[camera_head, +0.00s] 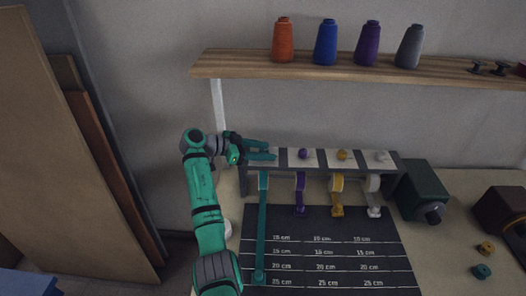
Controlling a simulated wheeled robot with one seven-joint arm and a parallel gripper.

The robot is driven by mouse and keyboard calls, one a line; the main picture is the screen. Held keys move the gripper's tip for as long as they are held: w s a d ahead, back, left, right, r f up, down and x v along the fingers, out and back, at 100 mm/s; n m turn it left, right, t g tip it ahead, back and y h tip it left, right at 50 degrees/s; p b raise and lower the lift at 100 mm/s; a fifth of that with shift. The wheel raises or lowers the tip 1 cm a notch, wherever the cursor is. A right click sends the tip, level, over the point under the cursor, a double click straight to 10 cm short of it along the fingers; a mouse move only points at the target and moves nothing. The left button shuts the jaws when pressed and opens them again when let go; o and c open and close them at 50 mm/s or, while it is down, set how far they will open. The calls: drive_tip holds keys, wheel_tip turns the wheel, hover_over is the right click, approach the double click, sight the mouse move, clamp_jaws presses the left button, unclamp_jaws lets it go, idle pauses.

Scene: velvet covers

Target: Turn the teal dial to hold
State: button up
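A dispenser rack (322,170) stands on the table with a row of dials on its pale top panels. My gripper (268,150) is over the leftmost panel, its two fingers apart and pointing right. I cannot make out the teal dial separately from the fingers there, nor tell whether they touch it. A teal ribbon (262,225) hangs below that panel and runs down the dark measuring mat (330,222), its end near the lower lines. The purple dial (303,153), yellow dial (342,155) and pale grey dial (381,155) sit to the right. Dial markings are too small to read.
Purple, yellow and pale ribbons hang short from the rack. A dark green machine (424,192) stands close to its right. A wooden shelf (240,65) with several thread cones is above. Leaning boards (70,150) are at left. Small spools (481,271) lie at right.

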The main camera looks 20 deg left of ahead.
drive_tip(key=v, duration=1.1)
drive_tip(key=shift+w+d, duration=0.1)
drive_tip(key=shift+d, duration=0.05)
